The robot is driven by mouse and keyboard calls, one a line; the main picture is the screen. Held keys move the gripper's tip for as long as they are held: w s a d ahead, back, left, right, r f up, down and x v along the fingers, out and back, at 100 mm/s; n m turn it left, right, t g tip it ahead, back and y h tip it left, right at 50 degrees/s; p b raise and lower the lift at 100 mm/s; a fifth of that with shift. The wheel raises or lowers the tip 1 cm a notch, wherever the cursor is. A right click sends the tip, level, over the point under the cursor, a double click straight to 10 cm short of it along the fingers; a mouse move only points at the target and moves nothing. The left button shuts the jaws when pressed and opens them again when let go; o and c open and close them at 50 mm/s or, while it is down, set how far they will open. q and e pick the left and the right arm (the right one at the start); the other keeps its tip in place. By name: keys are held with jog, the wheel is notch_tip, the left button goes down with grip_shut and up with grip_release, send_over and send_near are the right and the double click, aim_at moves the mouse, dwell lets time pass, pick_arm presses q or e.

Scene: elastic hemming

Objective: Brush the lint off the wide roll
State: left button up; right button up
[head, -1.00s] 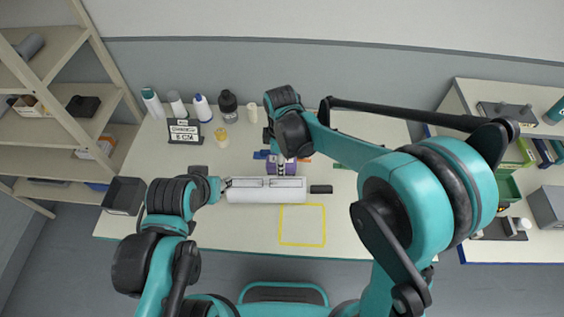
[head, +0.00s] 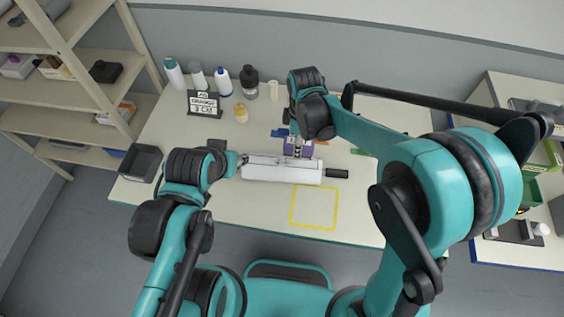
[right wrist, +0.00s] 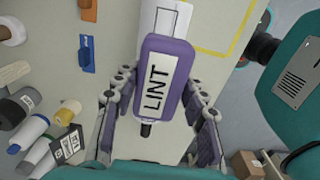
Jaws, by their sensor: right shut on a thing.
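The wide white roll (head: 282,169) lies across the middle of the table, with a black handle (head: 336,173) at its right end. My left gripper (head: 242,161) is at the roll's left end; its fingers are too small to read. My right gripper (head: 298,147) is at the roll's far side, shut on a purple brush labelled LINT (right wrist: 163,78). In the right wrist view the brush sits between the fingers (right wrist: 165,84), with its end against or over the white roll (right wrist: 165,14). Contact and any lint cannot be made out.
A yellow outlined square (head: 314,207) is in front of the roll. Several bottles (head: 222,80) and a black sign (head: 205,103) stand at the back left. A dark bin (head: 141,163) is at the left edge. Shelves stand on both sides. The table's front left is clear.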

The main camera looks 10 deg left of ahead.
jog(key=shift+f+b, duration=2.8)
jog(key=shift+f, duration=0.8)
jog(key=o, duration=1.3)
jog(key=shift+c, duration=1.3)
jog(key=shift+r, duration=0.25)
jog(key=shift+r+p, duration=0.6)
jog(key=shift+p, duration=0.05)
jog(key=c, duration=0.9)
jog(key=shift+c, duration=0.3)
